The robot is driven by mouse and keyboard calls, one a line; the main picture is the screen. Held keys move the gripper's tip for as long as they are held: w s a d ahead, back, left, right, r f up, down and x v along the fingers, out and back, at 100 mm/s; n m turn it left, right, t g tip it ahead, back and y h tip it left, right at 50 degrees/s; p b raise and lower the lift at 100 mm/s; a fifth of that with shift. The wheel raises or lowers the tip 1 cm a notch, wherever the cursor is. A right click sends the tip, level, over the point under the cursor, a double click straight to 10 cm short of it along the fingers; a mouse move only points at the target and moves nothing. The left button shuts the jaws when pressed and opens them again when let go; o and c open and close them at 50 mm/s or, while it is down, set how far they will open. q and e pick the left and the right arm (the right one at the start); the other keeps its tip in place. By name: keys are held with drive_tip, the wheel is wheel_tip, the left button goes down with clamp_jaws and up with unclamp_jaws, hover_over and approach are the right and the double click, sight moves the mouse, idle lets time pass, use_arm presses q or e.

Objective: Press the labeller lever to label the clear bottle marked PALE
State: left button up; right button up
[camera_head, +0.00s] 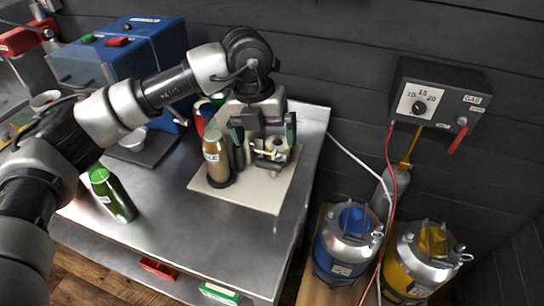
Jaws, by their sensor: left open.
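The bottle marked PALE (217,163) stands upright on the labeller's pale base board (260,190), with a dark ring at its foot. It looks amber-brown, and only the end of its label's lettering shows. The labeller (271,152), with a small roll and metal parts, stands just right of the bottle. My left gripper (264,143) points down over the labeller, open, its fingers on either side of the labeller's top. The lever cannot be made out clearly; the gripper covers part of the labeller. My right gripper is not in view.
A green bottle (113,196) stands at the table's left front. A blue machine (130,62) stands at the back left. Blue (346,246) and yellow (422,262) kegs stand right of the table. The steel tabletop's front middle is clear.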

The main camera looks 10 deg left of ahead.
sight(271, 164)
use_arm(q)
drive_tip(key=f, duration=0.3)
drive_tip(key=shift+s+d+f+p, duration=0.2)
drive_tip(key=shift+d+p, duration=0.05)
drive_tip(key=shift+p, duration=0.15)
drive_tip(key=f, duration=0.3)
drive_tip(key=shift+w+d+f+p, duration=0.2)
drive_tip(key=shift+d+f+p, duration=0.1)
drive_tip(key=shift+f+p, duration=0.1)
drive_tip(key=shift+d+f, duration=0.1)
drive_tip(key=shift+f, duration=0.4)
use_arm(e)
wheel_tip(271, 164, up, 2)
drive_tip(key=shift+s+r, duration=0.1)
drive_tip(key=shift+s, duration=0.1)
use_arm(q)
drive_tip(key=c, duration=1.2)
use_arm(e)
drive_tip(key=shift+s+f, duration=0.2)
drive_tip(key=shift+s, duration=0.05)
